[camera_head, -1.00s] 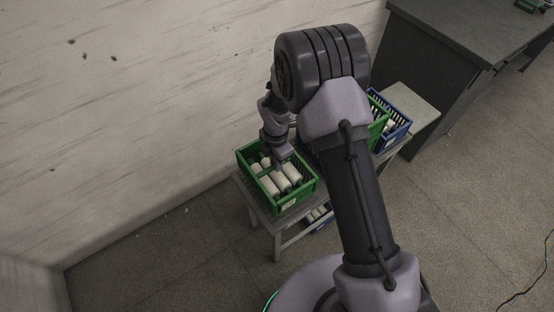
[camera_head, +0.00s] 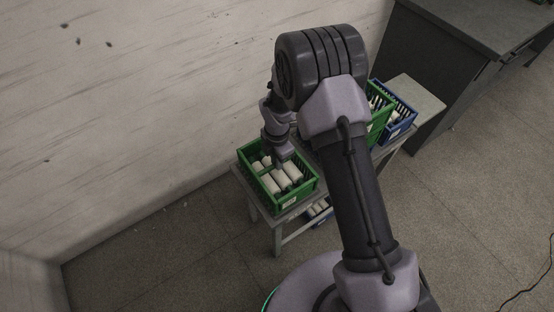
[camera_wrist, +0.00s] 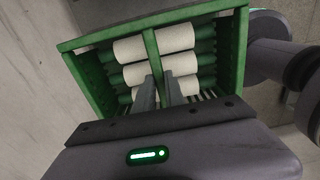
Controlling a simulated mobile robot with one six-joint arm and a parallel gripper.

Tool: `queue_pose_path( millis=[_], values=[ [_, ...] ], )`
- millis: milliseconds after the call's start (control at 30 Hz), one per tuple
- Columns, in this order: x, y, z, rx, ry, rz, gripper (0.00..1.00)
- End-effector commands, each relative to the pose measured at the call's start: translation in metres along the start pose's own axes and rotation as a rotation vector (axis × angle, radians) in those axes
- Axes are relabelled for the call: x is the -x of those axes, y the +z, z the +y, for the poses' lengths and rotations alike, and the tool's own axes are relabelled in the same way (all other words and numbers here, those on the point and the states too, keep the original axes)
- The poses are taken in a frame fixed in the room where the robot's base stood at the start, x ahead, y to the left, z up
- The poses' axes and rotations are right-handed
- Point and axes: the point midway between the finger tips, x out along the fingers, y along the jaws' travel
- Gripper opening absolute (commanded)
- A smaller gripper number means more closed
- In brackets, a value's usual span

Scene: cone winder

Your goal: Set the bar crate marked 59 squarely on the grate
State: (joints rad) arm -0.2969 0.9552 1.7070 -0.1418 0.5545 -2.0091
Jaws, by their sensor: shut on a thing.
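A green bar crate (camera_head: 308,187) with several white cones sits at the left end of a low grey bench, or just over it; I cannot tell whether it touches. Its front tag is too small to read as 59. In the wrist view the crate (camera_wrist: 240,60) fills the upper middle, with a green bar (camera_wrist: 153,52) across its centre. My gripper (camera_head: 283,161) is above the crate; in the wrist view its fingers (camera_wrist: 160,88) are shut on this bar. The grate cannot be clearly made out; my arm hides the bench's middle.
Another green crate (camera_head: 381,116) and a blue crate (camera_head: 405,126) stand farther along the bench (camera_head: 425,100). A blue crate (camera_head: 320,216) is below it. A wall (camera_head: 120,120) runs along the left, and a dark desk (camera_head: 425,75) stands behind right. Open floor lies in front.

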Motion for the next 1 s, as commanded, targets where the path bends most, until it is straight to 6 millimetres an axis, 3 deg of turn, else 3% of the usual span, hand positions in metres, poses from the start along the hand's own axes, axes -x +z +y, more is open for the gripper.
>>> queue_pose_path(
  millis=[433, 467, 567, 867, 1000],
  values=[
    [-0.008, 0.000, 0.001, 0.000, 0.001, 0.000, 0.00],
    [-0.008, 0.000, 0.001, 0.000, 0.001, 0.000, 0.18],
    [-0.007, 0.000, 0.000, 0.000, 0.001, 0.000, 0.38],
    [-0.007, 0.000, 0.000, 0.000, -0.001, 0.000, 0.40],
    [0.012, 0.000, 0.000, 0.001, 0.001, 0.000, 0.40]
  ],
)
